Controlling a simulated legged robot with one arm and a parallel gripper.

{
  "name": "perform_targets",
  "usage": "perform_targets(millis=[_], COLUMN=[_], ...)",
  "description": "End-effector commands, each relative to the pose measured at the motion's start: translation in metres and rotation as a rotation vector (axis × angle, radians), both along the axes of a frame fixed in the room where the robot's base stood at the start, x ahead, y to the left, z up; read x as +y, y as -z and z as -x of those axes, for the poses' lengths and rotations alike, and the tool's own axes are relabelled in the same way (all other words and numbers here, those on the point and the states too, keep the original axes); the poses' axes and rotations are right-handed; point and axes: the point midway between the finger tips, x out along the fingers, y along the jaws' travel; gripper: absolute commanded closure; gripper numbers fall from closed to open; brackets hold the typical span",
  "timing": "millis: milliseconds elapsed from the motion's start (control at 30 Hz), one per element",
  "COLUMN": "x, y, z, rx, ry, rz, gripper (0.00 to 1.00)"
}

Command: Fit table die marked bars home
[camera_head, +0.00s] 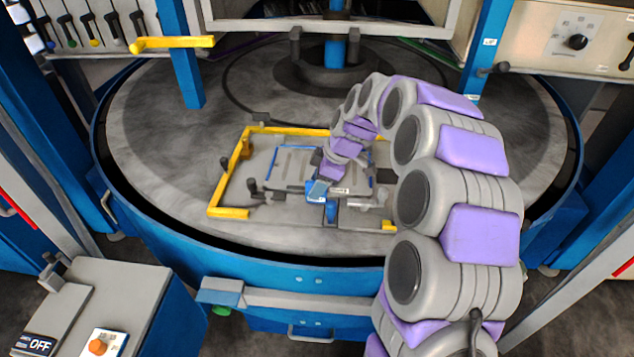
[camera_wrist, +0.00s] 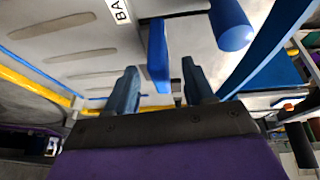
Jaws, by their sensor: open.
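The die (camera_head: 262,172) is a grey plate with long raised or sunken bars, lying on the round table inside a yellow frame. In the wrist view the plate (camera_wrist: 115,55) fills the upper left, with a white label (camera_wrist: 120,11) reading "BA", the rest cut off. A flat blue tab (camera_wrist: 158,55) stands up between my fingers. My gripper (camera_wrist: 159,68) is open, one finger on each side of the tab, with a gap showing on both sides. In the head view my gripper (camera_head: 320,189) is low over the plate's front part. My arm hides the plate's right side.
The yellow frame (camera_head: 246,150) borders the plate at the back and left. Dark clamps or knobs (camera_head: 254,188) stand near its front left. A blue cylinder (camera_wrist: 230,24) rises right of the tab. The round table (camera_head: 150,110) is otherwise mostly clear; blue posts (camera_head: 184,60) stand behind.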

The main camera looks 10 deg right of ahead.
Motion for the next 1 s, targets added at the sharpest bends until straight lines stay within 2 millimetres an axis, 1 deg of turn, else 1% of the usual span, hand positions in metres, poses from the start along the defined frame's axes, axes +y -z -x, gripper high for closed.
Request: perform_targets(millis=[167, 500, 600, 800, 1000], x=[-0.01, -0.037, -0.044, -0.054, -0.058], y=[-0.029, -0.101, -0.119, -0.145, -0.153], z=[0.004, 0.017, 0.022, 0.027, 0.03], rx=[-0.006, -0.008, -0.004, -0.004, -0.001], ry=[0.002, 0.002, 0.001, 0.002, 0.0], rz=[0.001, -0.001, 0.0, 0.001, 0.0], gripper=[0.47, 0.47, 0.47, 0.47, 0.47])
